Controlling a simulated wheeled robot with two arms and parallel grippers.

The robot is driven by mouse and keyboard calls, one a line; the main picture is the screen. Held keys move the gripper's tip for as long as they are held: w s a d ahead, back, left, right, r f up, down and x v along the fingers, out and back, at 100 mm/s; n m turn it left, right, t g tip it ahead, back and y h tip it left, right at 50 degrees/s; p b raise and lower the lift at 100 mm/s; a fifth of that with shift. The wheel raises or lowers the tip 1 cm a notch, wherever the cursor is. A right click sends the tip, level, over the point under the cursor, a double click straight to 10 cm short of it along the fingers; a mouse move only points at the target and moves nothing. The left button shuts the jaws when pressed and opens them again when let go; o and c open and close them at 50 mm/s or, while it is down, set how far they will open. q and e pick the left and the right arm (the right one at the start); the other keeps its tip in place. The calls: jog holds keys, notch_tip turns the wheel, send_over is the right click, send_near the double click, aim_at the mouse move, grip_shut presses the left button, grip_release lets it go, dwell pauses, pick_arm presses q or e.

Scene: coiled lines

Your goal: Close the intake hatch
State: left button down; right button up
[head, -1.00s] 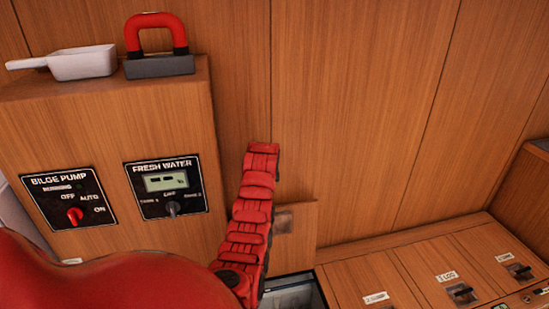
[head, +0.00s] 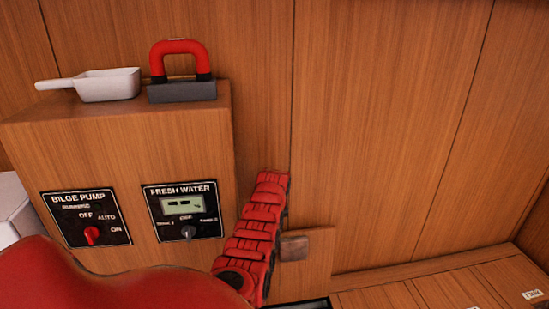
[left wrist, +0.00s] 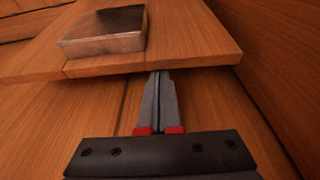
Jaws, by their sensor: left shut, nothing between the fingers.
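A wooden hatch lid (head: 320,245) stands raised against the panelled wall in the head view, with a square metal plate (head: 294,247) on it. No label shows on it. In the left wrist view the lid (left wrist: 200,45) spans the upper part, with the metal block (left wrist: 105,32) on its face. My left gripper (left wrist: 161,76) is shut and empty, its fingertips at the lid's near edge; I cannot tell whether they touch it. In the head view my red left arm hides the fingers and part of the lid. My right gripper is in neither view.
A wooden cabinet carries a bilge pump panel (head: 85,218) and a fresh water panel (head: 183,210). On its top lie a white scoop (head: 108,85) and a red-handled grey block (head: 182,91). A labelled hatch tag (head: 532,294) shows at the lower right. The wall's right side is clear.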

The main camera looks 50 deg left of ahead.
pick_arm(q)
jog(key=shift+f, duration=0.35)
dwell(0.4)
jog(key=shift+r, duration=0.1)
